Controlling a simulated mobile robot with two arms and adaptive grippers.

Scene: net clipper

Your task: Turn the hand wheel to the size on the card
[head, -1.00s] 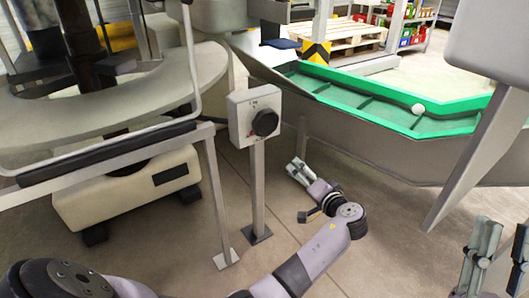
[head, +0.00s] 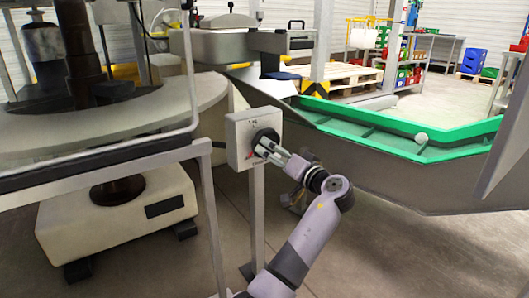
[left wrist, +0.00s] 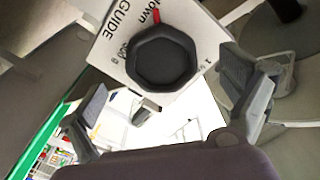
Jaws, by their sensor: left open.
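The hand wheel is a black, many-sided knob (left wrist: 162,60) on a pale box (left wrist: 112,48) with printed words, "GUIDE" and "down" among them, and a red pointer (left wrist: 156,17) beside the knob. In the head view the box (head: 235,138) stands on a post, and the knob (head: 266,141) is on its right-hand face. My left gripper (head: 264,147) is at the knob, its fingers partly covering it. In the left wrist view the open fingers (left wrist: 170,92) are wide apart, with the knob between and beyond them. Contact cannot be told. My right gripper and the card are not in view.
A railing (head: 100,164) and a round grey machine table (head: 120,125) stand left of the box. A green-lined trough (head: 370,140) with a pale ball lies to the right. A grey machine housing (head: 240,46) is behind.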

